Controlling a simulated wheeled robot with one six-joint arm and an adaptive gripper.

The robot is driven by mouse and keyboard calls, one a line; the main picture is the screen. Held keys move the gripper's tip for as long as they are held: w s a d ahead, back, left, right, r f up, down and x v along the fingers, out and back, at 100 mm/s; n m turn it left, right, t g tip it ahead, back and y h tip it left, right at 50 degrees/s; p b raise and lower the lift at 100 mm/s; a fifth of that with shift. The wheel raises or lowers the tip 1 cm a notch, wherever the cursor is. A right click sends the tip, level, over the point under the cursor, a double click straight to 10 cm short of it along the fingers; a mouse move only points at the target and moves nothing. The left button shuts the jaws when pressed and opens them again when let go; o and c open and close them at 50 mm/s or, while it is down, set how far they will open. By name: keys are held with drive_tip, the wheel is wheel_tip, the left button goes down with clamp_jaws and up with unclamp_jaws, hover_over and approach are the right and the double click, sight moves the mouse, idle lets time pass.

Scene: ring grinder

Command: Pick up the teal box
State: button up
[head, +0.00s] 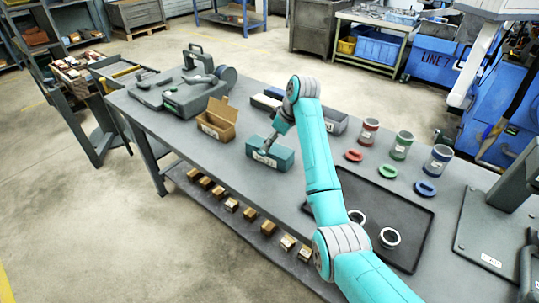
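The teal box (283,160) stands on the grey workbench, near its front edge and left of the middle. It has a pale label on its front face. My gripper (267,149) points down at the box, its fingertips at or just inside the box's open top. The fingers are small and partly hidden, so I cannot tell whether they are open or touch a wall of the box.
A cardboard box (217,123) stands left of the teal box. A black tray (408,225) with metal rings is at the right. Red, green and blue cups (402,145) stand behind the tray.

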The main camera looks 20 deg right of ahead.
sight(269, 153)
drive_tip(key=x, duration=0.5)
drive_tip(key=shift+w+a, duration=0.1)
drive_tip(key=shift+a, duration=0.1)
drive_tip(key=shift+r, duration=0.1)
drive_tip(key=c, duration=0.9)
